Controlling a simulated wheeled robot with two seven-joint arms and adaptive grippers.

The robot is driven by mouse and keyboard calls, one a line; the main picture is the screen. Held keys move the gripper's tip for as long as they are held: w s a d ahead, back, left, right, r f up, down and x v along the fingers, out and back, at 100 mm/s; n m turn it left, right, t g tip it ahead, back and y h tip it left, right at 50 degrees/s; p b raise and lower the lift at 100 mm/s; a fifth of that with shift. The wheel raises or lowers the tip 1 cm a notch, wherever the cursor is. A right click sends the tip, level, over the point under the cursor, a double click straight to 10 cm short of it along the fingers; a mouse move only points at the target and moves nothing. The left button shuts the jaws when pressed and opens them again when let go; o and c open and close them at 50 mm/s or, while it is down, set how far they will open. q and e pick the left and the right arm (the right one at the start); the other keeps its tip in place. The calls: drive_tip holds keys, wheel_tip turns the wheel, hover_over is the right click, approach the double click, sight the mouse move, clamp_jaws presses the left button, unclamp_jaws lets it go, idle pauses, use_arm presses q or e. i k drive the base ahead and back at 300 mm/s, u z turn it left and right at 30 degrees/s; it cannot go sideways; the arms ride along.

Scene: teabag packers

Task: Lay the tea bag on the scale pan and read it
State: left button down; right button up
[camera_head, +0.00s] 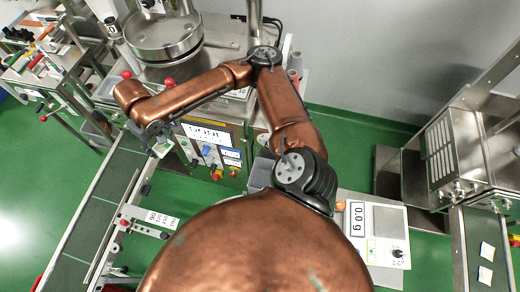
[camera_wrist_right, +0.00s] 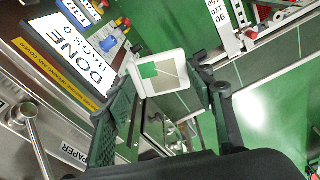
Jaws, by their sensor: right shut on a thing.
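The tea bag (camera_wrist_right: 172,77), white with a green square on it, is between the two fingers of my right gripper (camera_wrist_right: 163,84) in the right wrist view. My right gripper (camera_head: 158,143) is shut on it, over the left part of the head view, where the bag is small and hard to make out. The scale (camera_head: 384,254) is a white box at the lower right, well away from this gripper. Its grey pan (camera_head: 390,220) is bare and its display (camera_head: 357,218) reads 0.0 g. My left gripper is not in view.
A machine with a DONE panel (camera_head: 206,134) and coloured knobs stands just right of my right gripper. A conveyor (camera_head: 100,200) runs at the left. Two white packets (camera_head: 487,251) lie on another belt at the far right. A steel cabinet (camera_head: 455,150) stands beside it.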

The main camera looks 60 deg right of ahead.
sight(391, 223)
drive_tip(key=z, duration=3.4)
drive_tip(key=k, duration=0.35)
drive_tip(key=u, duration=0.45)
drive_tip(key=i, duration=0.5)
